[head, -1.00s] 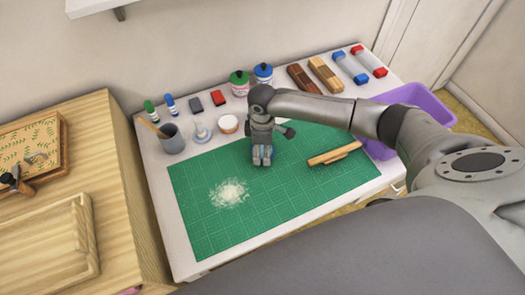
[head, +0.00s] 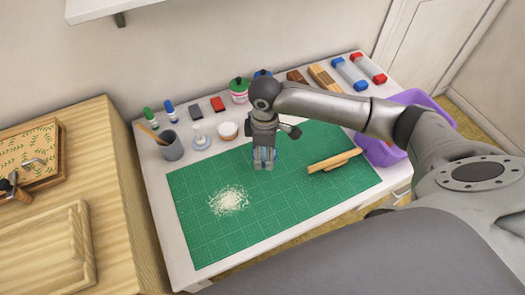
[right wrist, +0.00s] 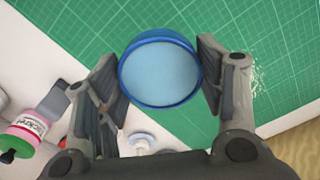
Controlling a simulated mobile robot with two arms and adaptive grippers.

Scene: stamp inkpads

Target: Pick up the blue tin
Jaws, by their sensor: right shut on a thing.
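The blue tin (right wrist: 160,68) is round, with a dark blue rim and a pale blue face. It fills the space between the fingers of my right gripper (right wrist: 163,90) in the right wrist view. My right gripper (head: 264,163) is shut on it, pointing down over the green cutting mat (head: 300,205). I cannot tell how far the tin is above the mat. My left gripper is not in view.
A wooden bar (head: 334,160) lies on the mat to the right, and white powder (head: 229,200) to the left. A grey pencil cup (head: 170,147), a white tub (head: 227,130) and a green-lidded jar (head: 239,90) stand behind. A purple bin (head: 378,150) is at the right edge.

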